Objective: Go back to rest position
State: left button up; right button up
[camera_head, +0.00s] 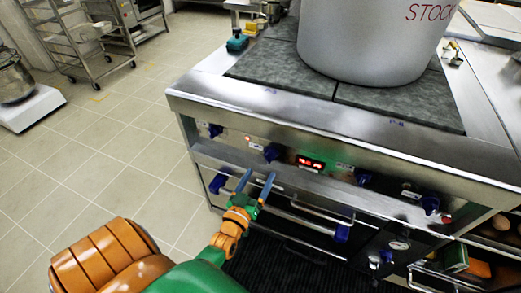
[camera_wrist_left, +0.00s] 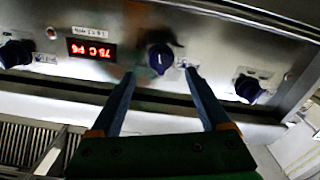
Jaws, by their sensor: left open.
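My left gripper (camera_head: 256,183) is in front of the stove's front panel, with its two blue fingers spread apart and nothing between them. In the left wrist view the open fingers (camera_wrist_left: 165,82) point at the panel, just below a dark blue knob (camera_wrist_left: 160,59). That knob (camera_head: 272,152) also shows in the head view, left of the red lit display (camera_head: 311,163). I cannot tell whether the fingertips touch the panel. My right gripper does not show in either view.
A large grey stockpot (camera_head: 370,45) stands on the dark stove top (camera_head: 270,66). Handle bars (camera_head: 310,211) run along the stove front below the knobs. A wheeled rack (camera_head: 85,50) stands at the back left. The tiled floor (camera_head: 100,150) left of the stove is clear.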

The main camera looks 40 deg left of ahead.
pick_arm(q)
jog(key=s+d+f+m+g+h+p, duration=0.25)
jog(key=s+d+f+g+p, duration=0.2)
jog(key=s+f, duration=0.35)
jog(key=s+d+f+m+g+h+p, duration=0.2)
jog(key=s+d+f+m+g+p, duration=0.15)
jog(key=s+f+g, duration=0.35)
jog(key=s+f+m+g+p, duration=0.2)
jog(key=s+g, duration=0.3)
jog(key=s, duration=1.2)
jog(key=shift+s+d+f+p, duration=0.3)
jog(key=shift+f+p, duration=0.15)
jog(key=shift+f, duration=0.25)
jog(key=shift+a, duration=0.1)
